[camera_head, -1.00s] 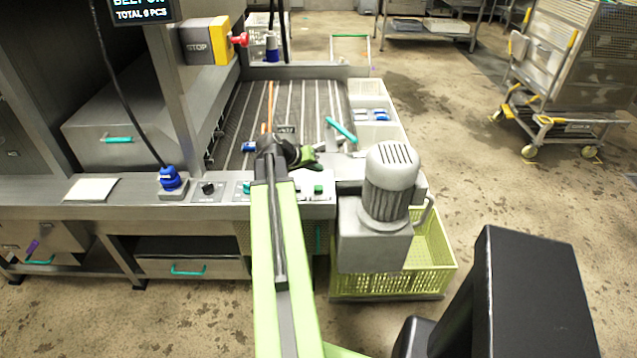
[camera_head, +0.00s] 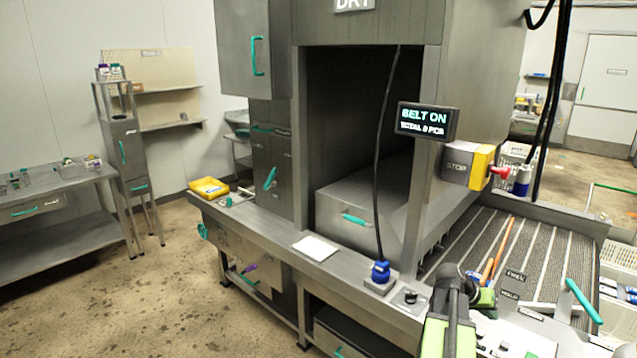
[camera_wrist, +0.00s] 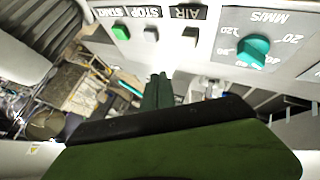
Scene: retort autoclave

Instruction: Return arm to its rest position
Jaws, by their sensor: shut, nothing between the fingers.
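My gripper (camera_wrist: 159,84) shows in the wrist view with its dark green fingers together and nothing between them. They point at the front control panel (camera_wrist: 205,50), which carries a teal speed knob (camera_wrist: 253,48) and small buttons. I cannot tell how wide the gap to the panel is. In the head view my arm reaches in from the bottom right, and my gripper (camera_head: 484,297) is small and partly hidden behind my dark wrist. It is over the front edge of the machine, near the ribbed belt (camera_head: 478,235).
A display (camera_head: 427,121) reading BELT ON and a red stop button (camera_head: 499,173) are on the machine frame. A blue knob (camera_head: 380,272) and a teal-handled tool (camera_head: 582,300) are near my arm. A steel table (camera_head: 62,215) stands far left. The floor before it is clear.

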